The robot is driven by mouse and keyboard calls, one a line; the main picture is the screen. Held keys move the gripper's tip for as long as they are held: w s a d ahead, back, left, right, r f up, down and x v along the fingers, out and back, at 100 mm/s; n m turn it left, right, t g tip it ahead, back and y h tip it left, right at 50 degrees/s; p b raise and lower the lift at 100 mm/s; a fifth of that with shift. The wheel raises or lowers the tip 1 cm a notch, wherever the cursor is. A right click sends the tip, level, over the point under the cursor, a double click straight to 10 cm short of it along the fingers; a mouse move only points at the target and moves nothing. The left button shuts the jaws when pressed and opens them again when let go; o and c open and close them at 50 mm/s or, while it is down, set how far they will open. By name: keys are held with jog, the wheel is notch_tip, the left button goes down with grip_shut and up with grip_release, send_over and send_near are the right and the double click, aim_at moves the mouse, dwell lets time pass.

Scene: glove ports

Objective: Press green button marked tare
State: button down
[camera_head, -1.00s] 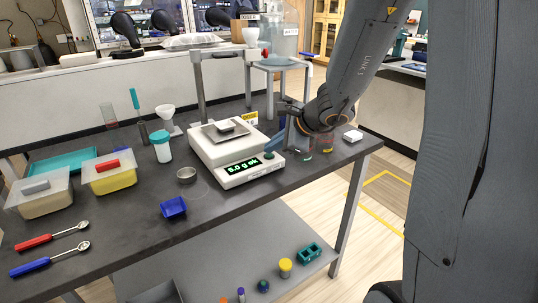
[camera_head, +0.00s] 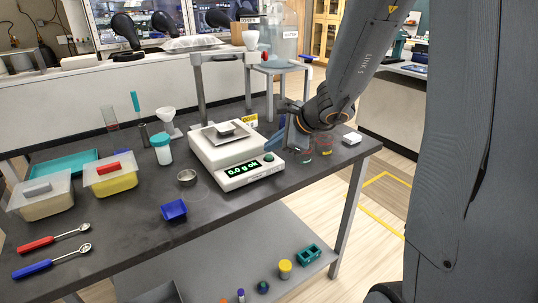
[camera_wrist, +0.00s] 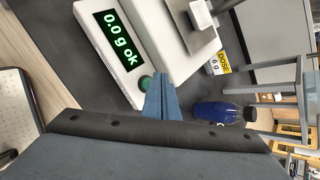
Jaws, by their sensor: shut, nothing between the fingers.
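The white scale (camera_head: 240,158) stands on the dark bench, and its display (camera_head: 243,168) reads "0.0 g ok". The round green button (camera_head: 269,157) is at the right end of its front panel; it also shows in the wrist view (camera_wrist: 146,84), partly behind the fingers. No lettering on the button is legible.
A blue bottle (camera_wrist: 218,112) and a yellow "DOSE 6 g" card (camera_wrist: 219,64) are near the scale. A metal cup (camera_head: 187,177) and a blue tray (camera_head: 174,209) lie in front left. Lidded tubs (camera_head: 110,174) and spoons (camera_head: 50,262) are farther left.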

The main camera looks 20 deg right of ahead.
jog(key=shift+r, duration=0.1)
notch_tip(320, 180, up, 5)
jog(key=p, duration=0.4)
dwell(0.4)
jog(key=s+f+n+g+h, duration=0.2)
jog(key=s+f+n+g, duration=0.1)
jog(key=s+n, duration=0.7)
jog(key=s+f+n+g+h, duration=0.2)
jog(key=s+f+n+g, duration=0.2)
jog(key=s+n, duration=0.7)
jog(key=s+f, duration=0.1)
jog(key=s, duration=0.2)
jog(key=shift+a+h, duration=0.3)
jog(key=shift+a, duration=0.05)
